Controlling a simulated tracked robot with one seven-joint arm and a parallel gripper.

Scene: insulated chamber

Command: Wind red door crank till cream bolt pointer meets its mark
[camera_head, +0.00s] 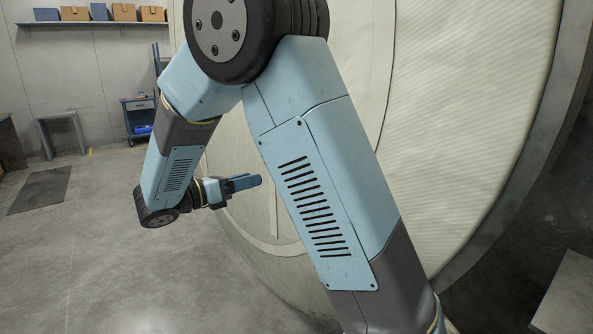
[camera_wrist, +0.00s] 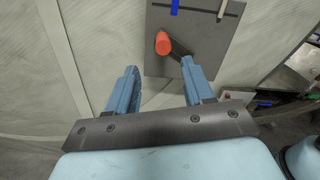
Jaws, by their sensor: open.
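In the wrist view a red crank knob (camera_wrist: 162,43) stands out from a grey plate (camera_wrist: 208,45) on the pale door. A dark crank arm (camera_wrist: 178,48) runs from it toward the right. A thin cream pointer (camera_wrist: 221,8) shows at the plate's top edge, with a blue mark (camera_wrist: 175,7) to its left, apart from it. My gripper (camera_wrist: 159,66) is open and empty, its blue fingers spread below the knob, apart from it. In the head view my gripper (camera_head: 248,182) is in front of the round door (camera_head: 465,110); the crank is hidden there behind my arm.
At the left are a blue cart (camera_head: 139,115), a grey bench (camera_head: 61,132) and a wall shelf (camera_head: 90,23) with boxes. A dark mat (camera_head: 41,190) lies on the concrete floor. The floor left of my arm is mostly clear.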

